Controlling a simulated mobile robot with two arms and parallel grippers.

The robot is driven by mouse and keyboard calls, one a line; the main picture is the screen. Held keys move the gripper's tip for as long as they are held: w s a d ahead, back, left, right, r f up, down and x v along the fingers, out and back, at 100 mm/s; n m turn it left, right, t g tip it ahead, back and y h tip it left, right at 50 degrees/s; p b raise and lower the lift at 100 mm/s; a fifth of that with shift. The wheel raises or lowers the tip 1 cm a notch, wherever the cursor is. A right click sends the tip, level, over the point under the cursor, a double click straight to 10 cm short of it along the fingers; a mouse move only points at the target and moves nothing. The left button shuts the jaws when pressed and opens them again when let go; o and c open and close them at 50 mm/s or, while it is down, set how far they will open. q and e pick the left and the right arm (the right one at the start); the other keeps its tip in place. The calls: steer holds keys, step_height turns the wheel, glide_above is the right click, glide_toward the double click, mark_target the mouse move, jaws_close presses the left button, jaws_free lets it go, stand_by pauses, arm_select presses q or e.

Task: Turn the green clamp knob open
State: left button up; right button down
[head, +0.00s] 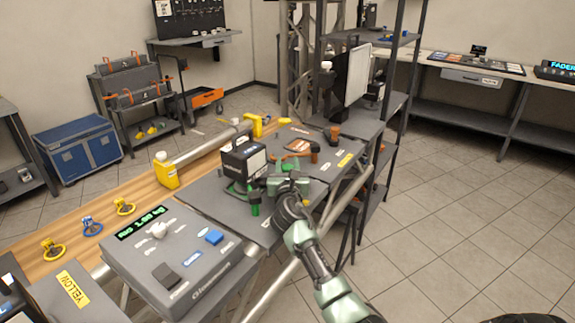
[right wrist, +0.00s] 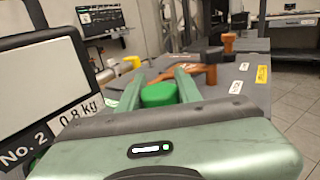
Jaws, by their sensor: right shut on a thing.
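The green clamp knob (right wrist: 158,94) sits between the two pale green fingers of my right gripper (right wrist: 158,92) in the right wrist view. The fingers are shut on its sides. In the head view my right gripper (head: 287,183) is low over the grey table section, just right of a black box with a white label (head: 243,160). There the gripper hides most of the knob, and I cannot tell its turn angle. A darker green handle (head: 255,203) stands beside the gripper on its left. My left gripper is not in view.
The labelled box (right wrist: 45,90) is close on the left in the right wrist view. A grey control console (head: 180,258) is at the near left. The tiled floor on the right is clear.

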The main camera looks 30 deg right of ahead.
stand_by(0.7)
steer(key=shift+f+m+h+b, duration=0.3)
steer(key=shift+h+b, duration=0.1)
steer(key=shift+b, duration=0.15)
steer(key=shift+s+d+r+m+g+h, duration=0.1)
steer(key=shift+r+m+g+h, duration=0.1)
steer(key=shift+m+g+h, duration=0.3)
steer(key=c, duration=1)
jaws_free()
steer(key=shift+r, duration=0.2)
step_height(320, 180, up, 20)
steer(key=p, duration=0.2)
steer(key=shift+f+p, duration=0.15)
steer(key=shift+p, duration=0.15)
